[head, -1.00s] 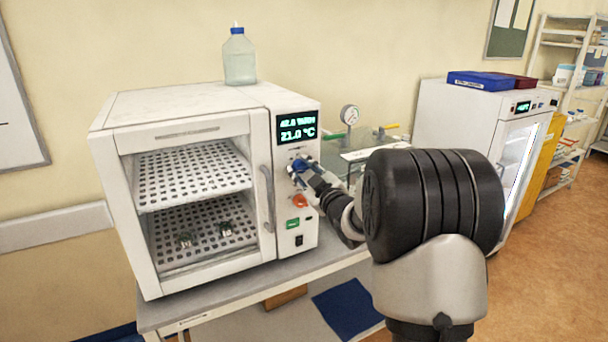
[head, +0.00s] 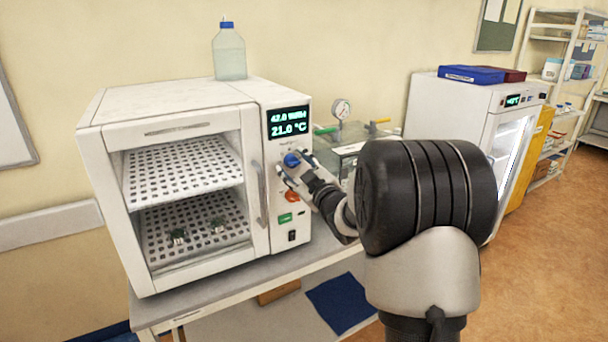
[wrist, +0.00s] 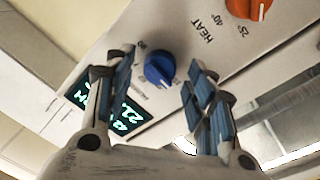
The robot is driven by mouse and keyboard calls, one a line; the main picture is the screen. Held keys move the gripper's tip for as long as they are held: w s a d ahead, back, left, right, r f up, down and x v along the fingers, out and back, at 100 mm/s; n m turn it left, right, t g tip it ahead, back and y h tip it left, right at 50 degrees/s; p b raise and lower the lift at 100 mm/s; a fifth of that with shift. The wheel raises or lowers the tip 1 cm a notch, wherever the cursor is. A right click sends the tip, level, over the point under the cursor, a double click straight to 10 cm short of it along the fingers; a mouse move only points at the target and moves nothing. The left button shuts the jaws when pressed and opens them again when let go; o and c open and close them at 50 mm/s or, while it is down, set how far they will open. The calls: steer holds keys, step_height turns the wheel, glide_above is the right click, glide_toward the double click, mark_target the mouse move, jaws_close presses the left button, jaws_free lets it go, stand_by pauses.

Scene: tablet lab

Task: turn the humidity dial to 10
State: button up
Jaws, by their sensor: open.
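The blue humidity dial (head: 291,160) is on the white front panel of the chamber (head: 180,95), below the lit display (head: 289,122). The display shows about 42.0 %RH and 21.0 °C. My gripper (head: 294,168) is open in front of the panel at the dial. In the wrist view the blue dial (wrist: 159,68) shows between the two spread blue-padded fingers of my gripper (wrist: 165,62), with gaps on both sides. The dial's scale is partly readable there, with 90 near one side.
An orange heat dial (head: 292,196) sits just below the blue one, with a green switch (head: 285,218) and a black switch under it. A door handle (head: 261,193) stands left of the dials. A bottle (head: 229,50) stands on top; a pressure gauge (head: 341,109) is behind right.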

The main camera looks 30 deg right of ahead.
steer(key=s, duration=1.1)
steer(key=shift+s+f, duration=0.2)
steer(key=shift+a, duration=0.1)
steer(key=s+a+f+m+g, duration=0.2)
steer(key=s+a+g, duration=0.2)
steer(key=s, duration=0.6)
steer(key=s+a+f+m+g, duration=0.2)
steer(key=s+a+g, duration=0.3)
steer(key=s+a, duration=0.3)
steer(key=s+a+f+m+g, duration=0.2)
steer(key=s+a+g, duration=0.3)
steer(key=s, duration=0.9)
steer(key=shift+a+f+m, duration=0.4)
steer(key=shift+a+f, duration=0.25)
steer(key=shift+a, duration=0.45)
